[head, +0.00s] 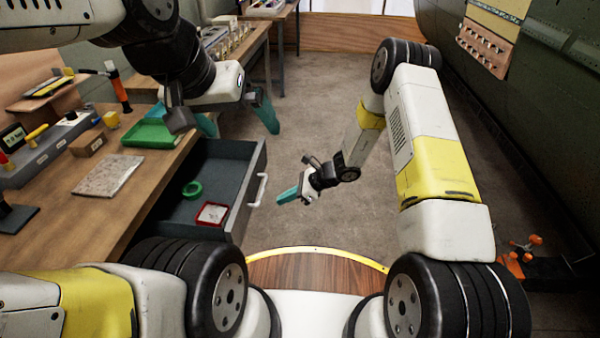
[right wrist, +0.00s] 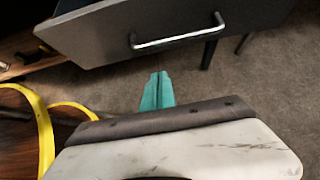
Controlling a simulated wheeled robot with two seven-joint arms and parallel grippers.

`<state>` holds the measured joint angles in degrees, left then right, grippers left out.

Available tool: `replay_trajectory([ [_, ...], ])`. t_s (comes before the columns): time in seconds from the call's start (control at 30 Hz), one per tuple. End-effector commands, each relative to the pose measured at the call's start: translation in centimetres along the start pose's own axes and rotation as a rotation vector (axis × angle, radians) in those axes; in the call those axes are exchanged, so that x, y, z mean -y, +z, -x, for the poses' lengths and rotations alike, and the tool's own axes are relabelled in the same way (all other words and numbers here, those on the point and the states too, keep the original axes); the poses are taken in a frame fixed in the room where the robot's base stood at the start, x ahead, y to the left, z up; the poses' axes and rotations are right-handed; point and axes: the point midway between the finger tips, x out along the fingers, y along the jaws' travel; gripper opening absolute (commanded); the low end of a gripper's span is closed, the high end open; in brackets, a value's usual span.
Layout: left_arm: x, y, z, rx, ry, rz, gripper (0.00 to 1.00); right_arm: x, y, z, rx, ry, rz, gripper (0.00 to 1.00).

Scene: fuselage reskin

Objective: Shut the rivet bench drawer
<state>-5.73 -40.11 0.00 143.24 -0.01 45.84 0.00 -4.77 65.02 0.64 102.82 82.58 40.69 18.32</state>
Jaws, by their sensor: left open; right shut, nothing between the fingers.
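The rivet bench drawer (head: 228,189) is pulled out from the wooden bench (head: 75,210) in the head view. A green ring (head: 192,189) and a red-rimmed tray (head: 211,213) lie inside it. Its front has a pale bar handle (head: 258,190), which also shows in the right wrist view (right wrist: 178,36). My right gripper (head: 288,195) is shut and empty, out in front of the drawer handle and apart from it. Its teal fingertips (right wrist: 158,85) show together below the handle in the right wrist view. My left gripper (head: 240,122) is open and empty above the drawer's far end.
A green tray (head: 150,133), a grey sheet (head: 108,175) and a small brown box (head: 87,143) sit on the bench top. The floor (head: 325,110) beyond the drawer is clear. A dark fuselage panel (head: 545,90) stands at the right.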

Motion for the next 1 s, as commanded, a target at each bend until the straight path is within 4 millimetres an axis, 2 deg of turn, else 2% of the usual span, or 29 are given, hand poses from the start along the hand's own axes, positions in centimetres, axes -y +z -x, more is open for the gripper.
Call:
replay_trajectory([
  [0.03,0.0,0.0,0.0,0.0,0.0,0.0,0.99,-0.1,0.0,-1.1,0.0,0.003,0.001,0.0],
  [0.1,0.0,0.0,0.0,0.0,0.0,0.0,0.99,-0.1,1.2,-1.7,0.001,0.002,0.005,0.0],
  [0.3,0.0,0.0,0.0,0.0,0.0,0.0,0.99,0.0,2.8,-2.9,0.0,0.0,0.003,0.0],
  [0.8,0.0,0.0,0.0,0.0,0.0,0.0,0.99,0.0,3.2,-3.3,0.0,0.0,0.002,0.0],
  [1.0,0.0,0.0,0.0,0.0,0.0,0.0,0.99,-0.1,4.2,-4.5,0.002,0.002,0.002,0.0],
])
